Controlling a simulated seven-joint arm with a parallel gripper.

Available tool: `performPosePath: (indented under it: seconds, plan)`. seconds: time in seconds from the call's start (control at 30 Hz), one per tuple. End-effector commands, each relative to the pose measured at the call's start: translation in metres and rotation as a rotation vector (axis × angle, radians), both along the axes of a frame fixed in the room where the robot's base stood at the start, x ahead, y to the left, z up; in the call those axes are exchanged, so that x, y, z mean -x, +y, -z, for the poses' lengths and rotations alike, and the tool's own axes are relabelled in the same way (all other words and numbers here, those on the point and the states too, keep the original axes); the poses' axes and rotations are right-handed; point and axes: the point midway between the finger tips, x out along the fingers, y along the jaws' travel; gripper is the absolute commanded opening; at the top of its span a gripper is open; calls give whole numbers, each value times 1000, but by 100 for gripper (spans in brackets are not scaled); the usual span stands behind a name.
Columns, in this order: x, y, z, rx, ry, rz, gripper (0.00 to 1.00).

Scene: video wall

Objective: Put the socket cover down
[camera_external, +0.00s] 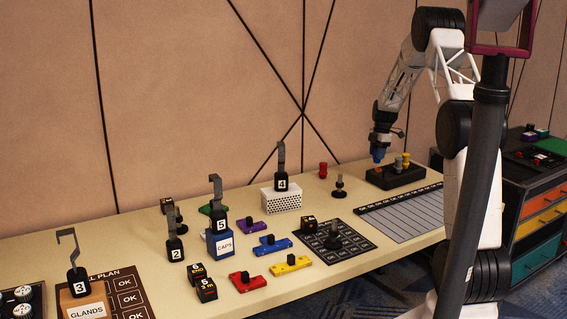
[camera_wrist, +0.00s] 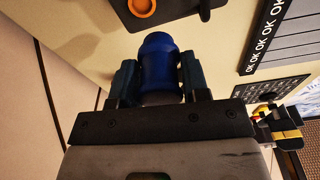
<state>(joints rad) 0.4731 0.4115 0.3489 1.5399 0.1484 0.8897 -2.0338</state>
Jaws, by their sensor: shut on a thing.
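A blue cylinder, apparently the socket cover (camera_wrist: 157,62), stands out between my gripper's two fingers (camera_wrist: 157,78) in the wrist view. My gripper is shut on it, with a finger on each side. In the external view my gripper (camera_external: 379,146) points down above the left end of a black block (camera_external: 411,178), with the blue cover (camera_external: 377,155) at its tip. An orange round piece (camera_external: 376,170) shows on the block just under the cover; it also shows in the wrist view (camera_wrist: 143,7). I cannot tell whether the cover touches it.
Yellow and brownish pieces (camera_external: 399,164) stand on the block, right of my gripper. A red piece (camera_external: 323,170) and a dark knobbed stand (camera_external: 339,188) are to the left. A grey ruled "OK" board (camera_external: 400,212) lies in front. Numbered hooked stands and boxes fill the table's left side.

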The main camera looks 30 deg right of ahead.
Motion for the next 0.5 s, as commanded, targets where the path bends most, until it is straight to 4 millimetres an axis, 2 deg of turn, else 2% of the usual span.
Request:
performPosePath:
  seconds: [0.03,0.2,0.33,0.5]
  plan:
    - [-5,-18,-7,1,-2,17,20]
    - [-16,-62,-31,1,-1,62,20]
    - [-20,-86,-45,2,0,86,20]
    - [-23,-100,-52,2,1,100,20]
